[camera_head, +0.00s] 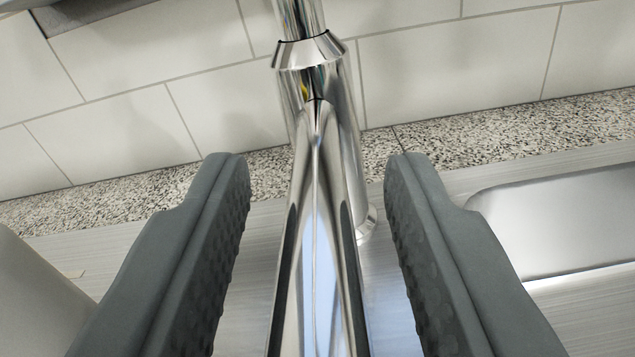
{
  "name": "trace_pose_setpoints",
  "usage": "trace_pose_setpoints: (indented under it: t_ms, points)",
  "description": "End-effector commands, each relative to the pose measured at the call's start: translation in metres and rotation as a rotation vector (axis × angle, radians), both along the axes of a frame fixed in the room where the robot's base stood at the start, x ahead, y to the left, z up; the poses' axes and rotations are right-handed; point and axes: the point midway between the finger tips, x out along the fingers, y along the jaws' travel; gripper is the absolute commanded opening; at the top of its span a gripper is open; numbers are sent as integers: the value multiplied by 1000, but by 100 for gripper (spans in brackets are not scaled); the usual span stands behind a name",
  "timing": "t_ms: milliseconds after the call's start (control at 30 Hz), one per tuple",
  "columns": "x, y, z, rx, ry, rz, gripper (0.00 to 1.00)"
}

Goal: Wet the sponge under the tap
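The chrome tap (318,180) fills the middle of the view, its long spout running toward me between my fingers. My gripper (318,165) is open, with one dark grey padded finger on each side of the tap. There is a visible gap between each finger and the tap in the picture, and nothing is held. The sponge is not in view. I cannot tell whether water is running, as the spout's outlet is not in view.
A brushed steel sink surface (245,280) lies below, with a sunken basin (570,225) at the right. A speckled stone ledge (500,130) and white tiled wall (190,70) stand behind the tap. A pale object (35,305) is at the lower left.

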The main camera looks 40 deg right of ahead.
Motion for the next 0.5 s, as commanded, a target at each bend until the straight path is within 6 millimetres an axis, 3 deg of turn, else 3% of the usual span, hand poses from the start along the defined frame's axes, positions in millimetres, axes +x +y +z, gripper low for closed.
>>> trace_pose_setpoints:
  t_ms: [100,300,500]
  points:
    - [0,0,0,0,0,0,36]
    - [0,0,0,0,0,0,0]
    - [0,0,1,2,2,-1,0]
